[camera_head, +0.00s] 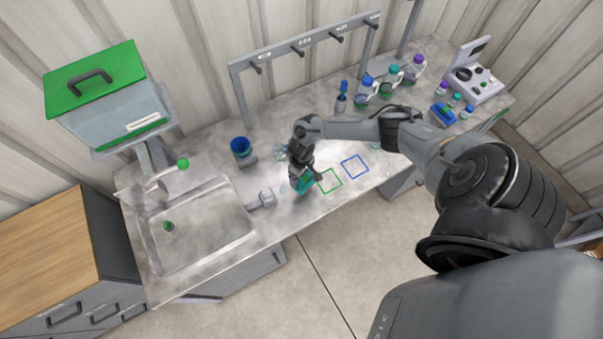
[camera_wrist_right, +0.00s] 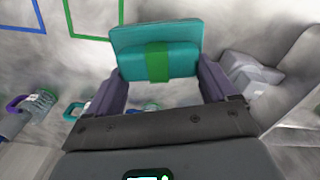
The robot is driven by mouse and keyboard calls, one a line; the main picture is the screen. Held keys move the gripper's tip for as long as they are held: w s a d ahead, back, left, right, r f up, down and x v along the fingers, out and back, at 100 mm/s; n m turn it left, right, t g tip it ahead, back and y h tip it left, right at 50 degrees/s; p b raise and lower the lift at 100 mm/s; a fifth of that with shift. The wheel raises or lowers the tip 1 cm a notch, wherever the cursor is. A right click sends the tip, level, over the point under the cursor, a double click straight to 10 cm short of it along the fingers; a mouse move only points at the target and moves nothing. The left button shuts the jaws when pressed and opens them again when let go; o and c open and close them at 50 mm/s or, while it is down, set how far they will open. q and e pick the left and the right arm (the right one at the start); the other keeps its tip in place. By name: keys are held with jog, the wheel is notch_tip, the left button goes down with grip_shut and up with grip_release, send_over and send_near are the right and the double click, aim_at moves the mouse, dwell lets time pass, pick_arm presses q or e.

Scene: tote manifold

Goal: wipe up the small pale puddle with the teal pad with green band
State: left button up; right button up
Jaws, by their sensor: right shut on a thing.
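The teal pad with green band (camera_wrist_right: 185,61) is between the two fingers of my right gripper (camera_wrist_right: 160,82) in the right wrist view, its green band facing the camera. In the head view the pad (camera_head: 305,184) shows as a small teal patch under my right gripper (camera_head: 300,174), low over the bench just left of the green outlined square. I cannot tell whether the pad touches the bench. A faint pale spot, perhaps the puddle (camera_head: 284,189), shows just left of the pad; its edges are hard to make out. My left gripper is in neither view.
The bench (camera_head: 217,168) has a sink (camera_head: 200,232) at left. A grey fixture (camera_head: 262,198) lies left of the gripper, and a blue cup (camera_head: 241,147) stands behind. Green (camera_head: 329,191) and blue (camera_head: 344,176) outlined squares lie to the right. Bottles (camera_head: 393,76) stand at the back right.

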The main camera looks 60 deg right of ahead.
jog(key=shift+r, duration=0.1)
jog(key=shift+r, duration=1.45)
